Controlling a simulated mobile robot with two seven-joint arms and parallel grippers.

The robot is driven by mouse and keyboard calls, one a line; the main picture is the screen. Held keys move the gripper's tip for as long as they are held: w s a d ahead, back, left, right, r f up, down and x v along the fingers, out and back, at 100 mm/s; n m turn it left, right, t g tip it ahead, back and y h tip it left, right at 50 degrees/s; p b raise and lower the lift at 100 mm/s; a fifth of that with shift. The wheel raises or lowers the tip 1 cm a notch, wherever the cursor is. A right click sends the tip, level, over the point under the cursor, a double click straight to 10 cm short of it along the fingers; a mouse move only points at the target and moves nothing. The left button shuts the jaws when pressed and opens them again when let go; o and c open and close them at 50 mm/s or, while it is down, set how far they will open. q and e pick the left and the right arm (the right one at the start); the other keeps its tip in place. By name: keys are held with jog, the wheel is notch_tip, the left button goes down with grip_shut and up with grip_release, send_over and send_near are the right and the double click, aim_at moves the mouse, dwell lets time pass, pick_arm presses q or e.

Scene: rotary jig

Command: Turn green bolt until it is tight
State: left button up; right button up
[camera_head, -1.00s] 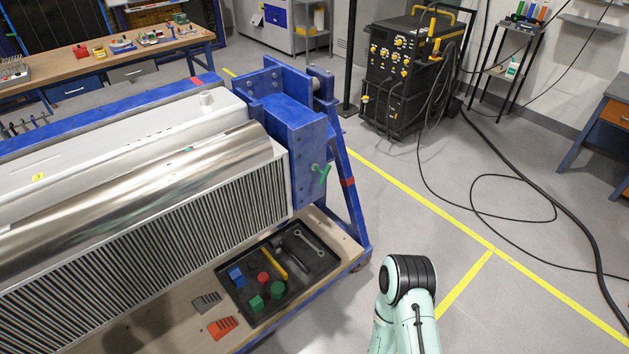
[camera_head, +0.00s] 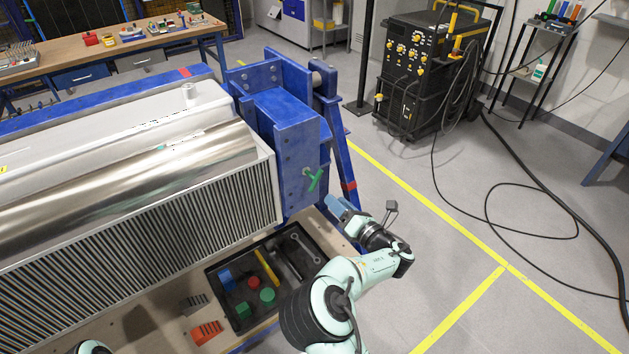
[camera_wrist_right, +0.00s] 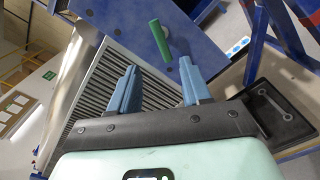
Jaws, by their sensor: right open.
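The green bolt (camera_head: 314,180), with a T-shaped handle, sticks out of the blue end plate (camera_head: 296,165) of the jig. It also shows in the right wrist view (camera_wrist_right: 160,40), beyond the fingertips. My right gripper (camera_head: 337,205) is below and to the right of the bolt, apart from it. In the right wrist view its two blue fingers (camera_wrist_right: 158,78) are spread with nothing between them. Of my left arm only a small part shows at the bottom edge of the head view; its gripper is out of view.
A black tray (camera_head: 215,290) with coloured blocks, a yellow bar and a wrench lies on the jig's wooden base below the bolt. A ribbed metal unit (camera_head: 150,215) fills the jig's left. A black welding cart (camera_head: 420,75) stands behind.

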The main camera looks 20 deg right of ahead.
aim_at(315, 178)
jog(key=p+x, duration=0.2)
jog(key=x, duration=0.9)
jog(key=shift+w+f, duration=0.15)
jog(key=shift+w, duration=0.25)
pick_arm(q)
jog(key=r, duration=0.1)
jog(key=w+r, duration=0.1)
jog(key=shift+r, duration=0.3)
